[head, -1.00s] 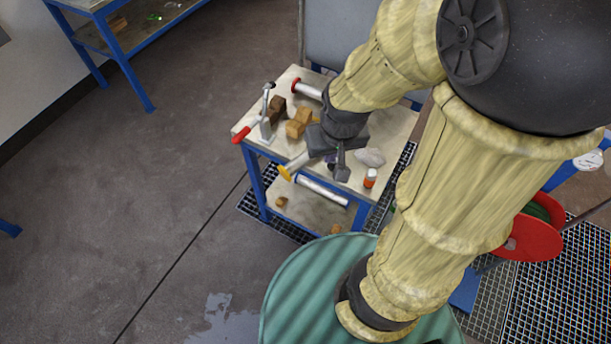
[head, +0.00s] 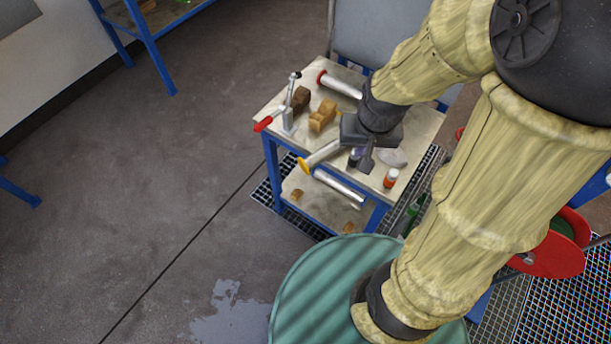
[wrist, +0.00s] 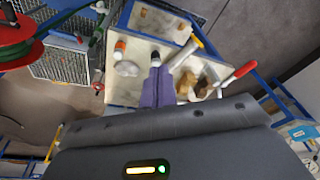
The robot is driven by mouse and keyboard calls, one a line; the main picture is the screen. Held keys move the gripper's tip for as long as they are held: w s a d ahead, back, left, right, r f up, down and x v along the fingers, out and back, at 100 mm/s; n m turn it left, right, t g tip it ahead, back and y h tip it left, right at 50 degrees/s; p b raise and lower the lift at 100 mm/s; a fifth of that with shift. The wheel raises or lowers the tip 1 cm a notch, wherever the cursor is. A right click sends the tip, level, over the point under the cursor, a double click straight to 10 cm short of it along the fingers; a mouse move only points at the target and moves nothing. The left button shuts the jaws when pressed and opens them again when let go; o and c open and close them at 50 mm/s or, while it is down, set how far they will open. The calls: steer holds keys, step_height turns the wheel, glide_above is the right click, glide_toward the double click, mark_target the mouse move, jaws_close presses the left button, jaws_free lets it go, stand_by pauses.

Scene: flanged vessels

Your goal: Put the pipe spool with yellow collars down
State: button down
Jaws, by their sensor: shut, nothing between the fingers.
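The pipe spool with yellow collars (head: 325,153) lies on the cart top at its front edge. Its near yellow collar reaches the edge, and its far end is hidden behind my gripper. It also shows in the wrist view (wrist: 186,53), with a yellow collar at the edge. My gripper (head: 366,166) is shut and empty, just right of the spool and over the cart top. In the wrist view its purplish fingers (wrist: 157,88) are together, with the spool apart from them on the right.
The cart top (head: 425,125) also bears a red-collared spool (head: 342,86), a red-handled clamp (head: 287,112), wooden blocks (head: 322,115), an orange bottle (head: 390,179) and a grey lump (head: 393,158). A silver pipe (head: 340,187) lies on the shelf below. A green drum (head: 300,300) stands in front.

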steer(key=w+a+f+m+g+b, duration=0.1)
steer(key=w+a+f+m+b, duration=0.2)
steer(key=a+f, duration=0.4)
steer(key=w+a+f+m+g+b, duration=0.1)
steer(key=w+a+f+m+b, duration=0.2)
steer(key=f, duration=0.9)
steer(key=w+a+b, duration=0.2)
steer(key=a, duration=0.2)
steer(key=shift+f+m, duration=0.3)
steer(key=w+d+f+p, duration=0.2)
steer(key=w+f, duration=0.1)
steer(key=f, duration=0.7)
steer(key=shift+d, duration=0.2)
steer(key=shift+w, duration=0.1)
